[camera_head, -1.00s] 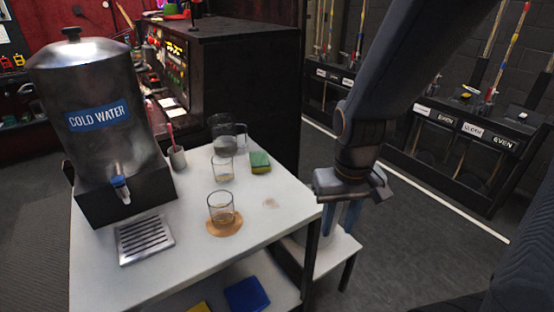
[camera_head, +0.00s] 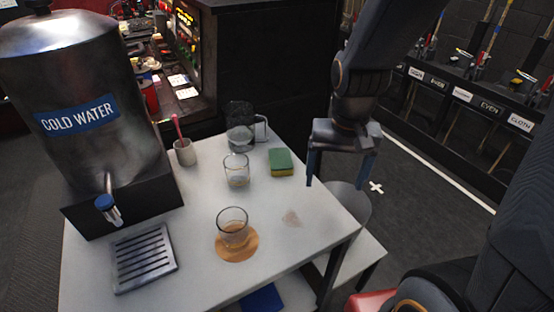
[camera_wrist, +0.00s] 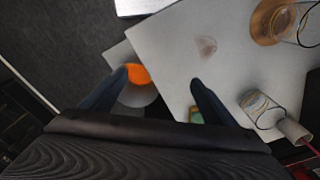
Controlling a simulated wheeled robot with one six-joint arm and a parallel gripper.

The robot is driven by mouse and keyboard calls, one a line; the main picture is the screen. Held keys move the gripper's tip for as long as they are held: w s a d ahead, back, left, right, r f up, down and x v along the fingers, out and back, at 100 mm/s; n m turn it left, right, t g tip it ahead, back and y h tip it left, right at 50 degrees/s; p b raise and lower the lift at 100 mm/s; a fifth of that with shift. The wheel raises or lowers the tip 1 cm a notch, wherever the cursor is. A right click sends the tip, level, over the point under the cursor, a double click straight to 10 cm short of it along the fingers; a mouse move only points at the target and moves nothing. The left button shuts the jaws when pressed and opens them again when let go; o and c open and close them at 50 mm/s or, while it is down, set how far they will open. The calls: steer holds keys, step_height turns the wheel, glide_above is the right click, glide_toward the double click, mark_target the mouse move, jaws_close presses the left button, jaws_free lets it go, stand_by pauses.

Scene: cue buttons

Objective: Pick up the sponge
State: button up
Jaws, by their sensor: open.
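The sponge (camera_head: 280,161), green on top with a yellow layer below, lies on the white table (camera_head: 200,215) near its far right edge. My gripper (camera_head: 340,180) is open and empty, to the right of the sponge, at the table's right edge. In the wrist view my gripper's two fingers (camera_wrist: 160,82) are spread apart with nothing between them. A small part of the sponge (camera_wrist: 196,116) shows behind the right finger; the rest is hidden.
A glass (camera_head: 236,171) and a pitcher (camera_head: 240,138) stand left of the sponge. Another glass (camera_head: 233,228) stands on a round coaster (camera_head: 236,254). A cold water dispenser (camera_head: 85,110) and drip tray (camera_head: 144,257) are at left. A stain (camera_head: 292,218) marks the table's right part.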

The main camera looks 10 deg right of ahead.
steer(key=shift+o, duration=1.4)
steer(key=w+a+r+m+p, duration=0.1)
steer(key=w+a+m, duration=0.3)
steer(key=w+m, duration=0.2)
steer(key=shift+w+r+m, duration=0.2)
steer(key=shift+w+m, duration=0.2)
steer(key=shift+w, duration=0.8)
steer(key=m+p, duration=0.2)
steer(key=m, duration=0.7)
glide_above(281, 157)
steer(key=shift+s+a+g, duration=0.1)
steer(key=shift+s+g, duration=0.05)
steer(key=shift+g, duration=0.15)
steer(key=shift+f, duration=0.55)
steer(key=shift+f+p, duration=1.5)
steer(key=shift+f, duration=1.75)
steer(key=shift+c, duration=0.3)
steer(key=c, duration=1.1)
steer(key=shift+c, duration=0.2)
